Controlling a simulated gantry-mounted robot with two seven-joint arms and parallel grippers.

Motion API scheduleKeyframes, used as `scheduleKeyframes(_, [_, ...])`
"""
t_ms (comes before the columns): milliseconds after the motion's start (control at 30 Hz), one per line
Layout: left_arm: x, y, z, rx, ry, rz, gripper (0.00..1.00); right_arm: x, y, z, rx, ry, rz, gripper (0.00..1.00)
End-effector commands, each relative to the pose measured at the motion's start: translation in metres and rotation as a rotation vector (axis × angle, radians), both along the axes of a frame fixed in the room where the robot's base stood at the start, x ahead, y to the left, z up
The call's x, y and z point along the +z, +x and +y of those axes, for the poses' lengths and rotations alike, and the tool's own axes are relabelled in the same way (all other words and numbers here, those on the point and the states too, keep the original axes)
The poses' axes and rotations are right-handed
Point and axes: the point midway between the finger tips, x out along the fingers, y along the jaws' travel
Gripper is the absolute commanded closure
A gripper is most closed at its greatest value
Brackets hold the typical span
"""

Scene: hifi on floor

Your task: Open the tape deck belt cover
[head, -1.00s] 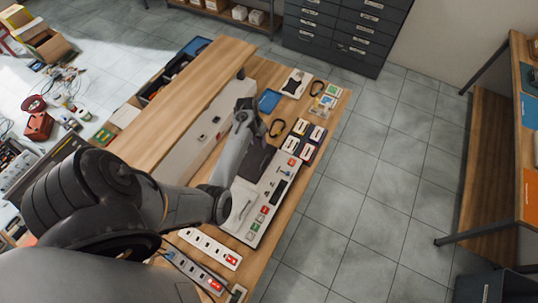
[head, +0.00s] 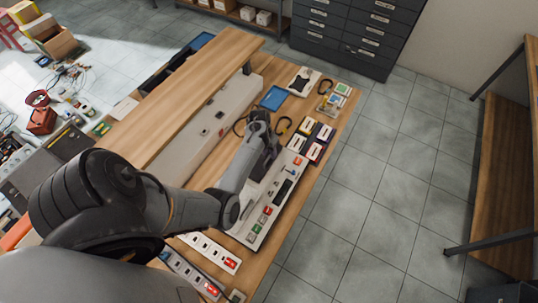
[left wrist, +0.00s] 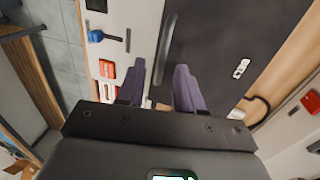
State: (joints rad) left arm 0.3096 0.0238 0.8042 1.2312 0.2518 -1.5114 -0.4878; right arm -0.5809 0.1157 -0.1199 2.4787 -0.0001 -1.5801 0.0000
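The tape deck (head: 262,218) is a long pale unit on the wooden bench, with red and green buttons at its near end. My left gripper (head: 270,158) is above its far part and hides most of the dark cover there. In the left wrist view, the dark cover (left wrist: 215,45) lies flat beside the pale deck body (left wrist: 131,58). A grey bar handle (left wrist: 168,38) runs along the cover's left edge. A small white latch (left wrist: 241,68) sits on its right part. My left gripper (left wrist: 161,72) is open and empty, its purple fingers apart, pointing towards the handle. Contact cannot be told.
Several small coloured boxes (head: 307,139) stand right of the gripper. Power strips (head: 210,252) lie at the near end. A raised wooden shelf (head: 185,95) runs along the left. The tiled floor at right is clear.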

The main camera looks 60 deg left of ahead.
Motion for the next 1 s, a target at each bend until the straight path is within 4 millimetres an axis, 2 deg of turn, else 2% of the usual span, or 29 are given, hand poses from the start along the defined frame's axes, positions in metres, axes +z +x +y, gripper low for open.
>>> scheduleKeyframes(67, [-0.0046,0.0004,-0.0005,0.0,0.0,0.0,0.64,-0.0048,0.0,0.0003,-0.001,0.001,0.0,0.57])
scheduleKeyframes(367, [-0.0041,0.0005,-0.0008,0.0,0.0,0.0,0.64,-0.0042,0.0,0.0003,-0.001,0.001,-0.001,0.57])
scheduleKeyframes(600, [-0.0041,0.0004,-0.0006,0.0,0.0,0.0,0.99,-0.0041,0.0001,-0.0007,0.003,-0.004,-0.002,0.57])
scheduleKeyframes(1000, [-0.0041,0.0005,-0.0007,0.0,0.0,0.0,1.0,-0.0041,0.0001,-0.0019,0.006,-0.008,-0.002,0.57])
